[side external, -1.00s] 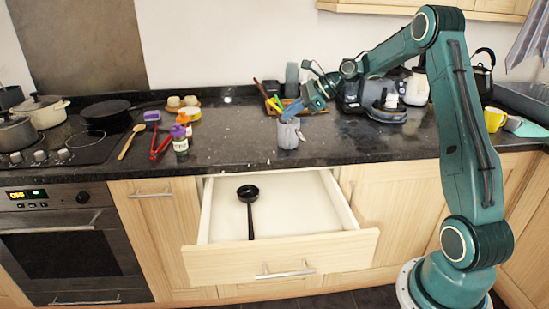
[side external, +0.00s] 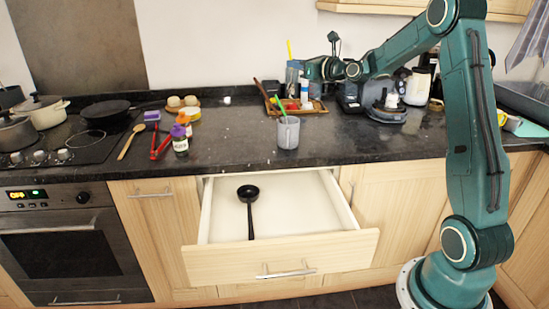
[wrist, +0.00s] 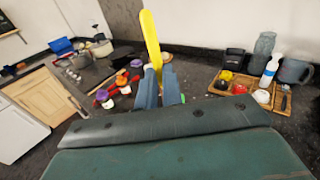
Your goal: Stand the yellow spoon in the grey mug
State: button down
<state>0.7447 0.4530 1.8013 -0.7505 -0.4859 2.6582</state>
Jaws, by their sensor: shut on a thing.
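The yellow spoon (side external: 289,48) is held high above the back of the counter, its long yellow end pointing up. In the wrist view the spoon (wrist: 150,40) rises nearly upright from between my blue fingertips. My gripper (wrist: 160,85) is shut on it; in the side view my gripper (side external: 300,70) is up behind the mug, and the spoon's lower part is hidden. The grey mug (side external: 288,134) stands upright near the counter's front, below the gripper and apart from it. I cannot clearly pick it out in the wrist view.
A wooden tray (side external: 317,106) with utensils and small items lies behind the mug. An open drawer (side external: 290,215) holds a black ladle (side external: 250,208).

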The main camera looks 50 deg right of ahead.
jog(key=shift+s+d+r+m+t, duration=0.15)
jog(key=shift+d+r, duration=0.15)
jog(key=shift+r, duration=0.2)
jog(key=shift+w+d+r+m+t, duration=0.15)
jog(key=shift+d+r, duration=0.15)
jog(key=shift+r, duration=0.15)
jog(key=shift+s+f, duration=0.1)
jog(key=shift+f, duration=0.15)
jog(key=shift+f, duration=6.9)
jog(key=c, duration=1.5)
grip_release()
jog(key=shift+s, duration=0.1)
jog(key=shift+s+a, duration=0.3)
jog(key=shift+s, duration=1.95)
jog(key=shift+s+a, duration=0.25)
jog(key=shift+s, duration=1.95)
jog(key=shift+s+a, duration=0.3)
jog(key=shift+s, duration=1.95)
